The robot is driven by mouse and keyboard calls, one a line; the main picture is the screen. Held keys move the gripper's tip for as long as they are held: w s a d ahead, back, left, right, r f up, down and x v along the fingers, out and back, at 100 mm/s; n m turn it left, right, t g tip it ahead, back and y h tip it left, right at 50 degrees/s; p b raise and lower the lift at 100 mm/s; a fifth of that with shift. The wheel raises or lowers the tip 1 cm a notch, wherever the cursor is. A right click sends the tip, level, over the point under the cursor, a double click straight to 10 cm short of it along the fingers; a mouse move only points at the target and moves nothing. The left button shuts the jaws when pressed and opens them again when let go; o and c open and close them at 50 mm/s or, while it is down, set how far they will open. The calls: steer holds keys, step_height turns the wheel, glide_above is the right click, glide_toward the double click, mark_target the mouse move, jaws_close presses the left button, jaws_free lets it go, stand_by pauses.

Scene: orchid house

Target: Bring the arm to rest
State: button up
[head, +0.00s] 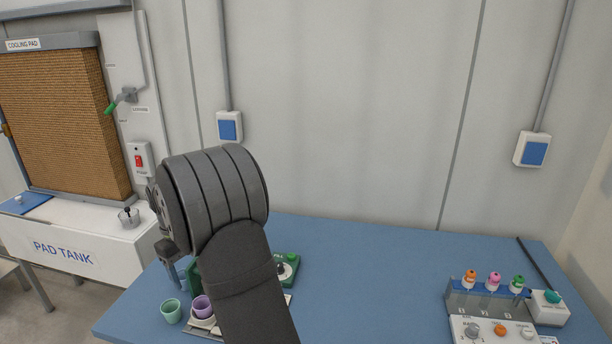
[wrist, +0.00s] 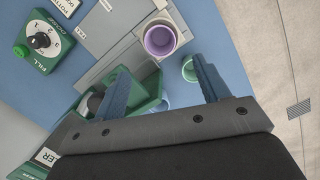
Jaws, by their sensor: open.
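My arm rises across the middle of the head view, and its thick dark joint hides part of the blue table behind it. My gripper (wrist: 160,66) is open in the wrist view, its two blue-grey fingers apart with nothing held between them. In the head view, only a part of it shows left of the arm, above the table's left end. A purple cup (wrist: 160,40) stands on a grey plate just beyond the fingertips; it also shows in the head view (head: 203,306). A pale green cup (wrist: 188,69) is beside the right finger.
A green device with a dial (wrist: 40,41) stands near the cups, partly behind my arm in the head view. A rack with several coloured-top bottles (head: 487,300) and a control box (head: 490,330) stand at the right. The middle right of the blue table (head: 375,270) is clear.

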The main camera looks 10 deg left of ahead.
steer(key=f, duration=0.3)
steer(key=d+f, duration=0.1)
steer(key=f, duration=0.6)
steer(key=shift+s+d+f, duration=0.1)
steer(key=shift+s+d, duration=0.15)
steer(key=shift+s, duration=0.05)
steer(key=shift+r, duration=2.15)
